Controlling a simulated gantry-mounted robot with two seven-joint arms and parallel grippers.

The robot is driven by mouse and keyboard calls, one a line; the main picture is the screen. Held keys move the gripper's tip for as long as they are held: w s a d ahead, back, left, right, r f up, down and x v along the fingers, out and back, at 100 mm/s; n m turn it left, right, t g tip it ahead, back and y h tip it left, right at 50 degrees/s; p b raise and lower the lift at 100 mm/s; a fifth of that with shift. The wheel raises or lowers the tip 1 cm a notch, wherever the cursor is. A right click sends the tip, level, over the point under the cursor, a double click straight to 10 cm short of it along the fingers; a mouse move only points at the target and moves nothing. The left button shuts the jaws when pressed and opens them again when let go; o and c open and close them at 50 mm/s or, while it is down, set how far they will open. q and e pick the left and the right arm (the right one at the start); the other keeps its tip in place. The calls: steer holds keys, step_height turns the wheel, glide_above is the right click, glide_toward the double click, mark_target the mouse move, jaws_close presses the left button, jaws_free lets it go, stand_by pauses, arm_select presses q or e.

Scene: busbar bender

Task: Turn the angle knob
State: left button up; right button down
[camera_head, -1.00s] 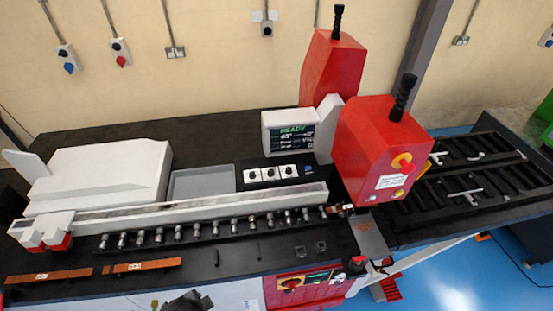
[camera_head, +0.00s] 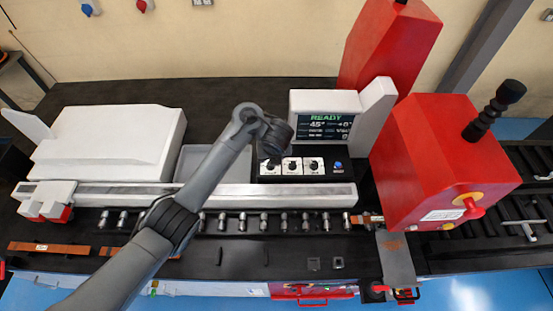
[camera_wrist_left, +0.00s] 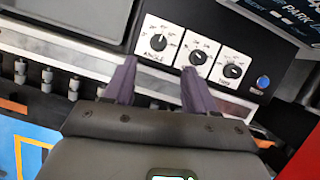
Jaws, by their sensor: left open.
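The angle knob (camera_wrist_left: 158,42) is a black dial on the leftmost of three white plates, marked with lettering like "ANGLE", in the left wrist view. Two similar knobs, a middle one (camera_wrist_left: 198,57) and a right one (camera_wrist_left: 233,71), sit beside it. My left gripper (camera_wrist_left: 159,64) is open and empty, with its two purple-grey fingertips pointing at the angle knob's plate and apart from the knob. In the head view my left gripper (camera_head: 274,143) hangs over the left end of the knob panel (camera_head: 341,177) and partly hides the angle knob. My right gripper is out of view.
A display (camera_head: 325,118) reading READY and 45° stands behind the knobs. A blue button (camera_wrist_left: 263,81) is right of them. A long pale rail (camera_head: 320,193) runs in front, with a grey tray (camera_head: 189,164) at left. The red machine head (camera_head: 440,150) stands right.

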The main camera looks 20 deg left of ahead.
arm_select(q)
steer(key=b+x, duration=0.5)
steer(key=b, duration=0.1)
steer(key=shift+f, duration=0.4)
steer(key=b+x, duration=0.1)
steer(key=x, duration=0.2)
steer(key=shift+a, duration=0.1)
steer(key=shift+w+a+f+b, duration=0.1)
steer(key=shift+w+f+b, duration=0.3)
steer(key=shift+f, duration=0.25)
steer(key=shift+c, duration=0.3)
steer(key=c, duration=1)
